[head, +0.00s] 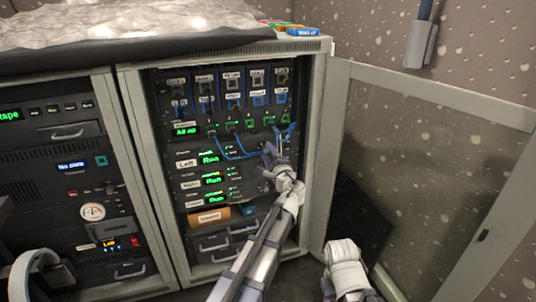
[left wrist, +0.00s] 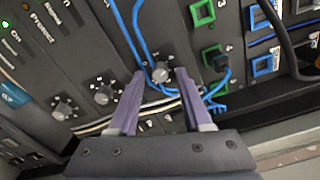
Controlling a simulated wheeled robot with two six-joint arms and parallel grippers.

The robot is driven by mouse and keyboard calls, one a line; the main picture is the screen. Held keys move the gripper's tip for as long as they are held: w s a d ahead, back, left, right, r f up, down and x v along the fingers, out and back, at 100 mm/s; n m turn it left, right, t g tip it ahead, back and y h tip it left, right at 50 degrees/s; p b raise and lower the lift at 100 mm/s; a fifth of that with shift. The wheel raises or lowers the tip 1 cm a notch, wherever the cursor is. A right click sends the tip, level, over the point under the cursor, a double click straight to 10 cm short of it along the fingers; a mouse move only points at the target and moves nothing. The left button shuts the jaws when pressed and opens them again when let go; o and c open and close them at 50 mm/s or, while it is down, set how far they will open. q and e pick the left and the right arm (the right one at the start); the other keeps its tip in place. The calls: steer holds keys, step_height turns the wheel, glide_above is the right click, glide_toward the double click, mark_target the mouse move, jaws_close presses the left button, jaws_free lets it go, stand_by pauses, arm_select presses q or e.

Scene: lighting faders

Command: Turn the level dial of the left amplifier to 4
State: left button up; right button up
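The left amplifier (head: 186,164), labelled "Left", is the top of three similar units in the open rack, with a green "Run" display (head: 209,157). My left gripper (head: 268,152) is in front of the right part of this unit and hides its dial in the head view. In the left wrist view, a round level dial (left wrist: 162,77) with a pale pointer lies between the open purple fingertips, with gaps on both sides. It is the dial nearest the green-framed ports. The scale numbers are too small to read.
Two similar dials, the middle one (left wrist: 103,95) and the far one (left wrist: 63,108), lie to the left in the wrist view. Blue cables (left wrist: 130,40) run close to the fingers. The rack's glass door (head: 420,170) stands open at right.

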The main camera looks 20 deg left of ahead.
arm_select(q)
steer(key=shift+o, duration=0.3)
steer(key=v, duration=0.7)
steer(key=shift+s+d, duration=0.25)
steer(key=shift+s, duration=0.1)
steer(key=s+d+f+n+g+h+p, duration=0.25)
steer(key=s+f+n+g+p, duration=0.5)
steer(key=s, duration=0.75)
steer(key=s+d+f+n+g+h+p, duration=0.3)
steer(key=s+d+g+h, duration=0.5)
steer(key=s, duration=0.6)
step_height(320, 180, up, 36)
steer(key=d+y+p, duration=0.1)
steer(key=p, duration=3.6)
steer(key=shift+s+d+r+y, duration=0.15)
steer(key=shift+s+d+y, duration=0.2)
steer(key=shift+s, duration=0.1)
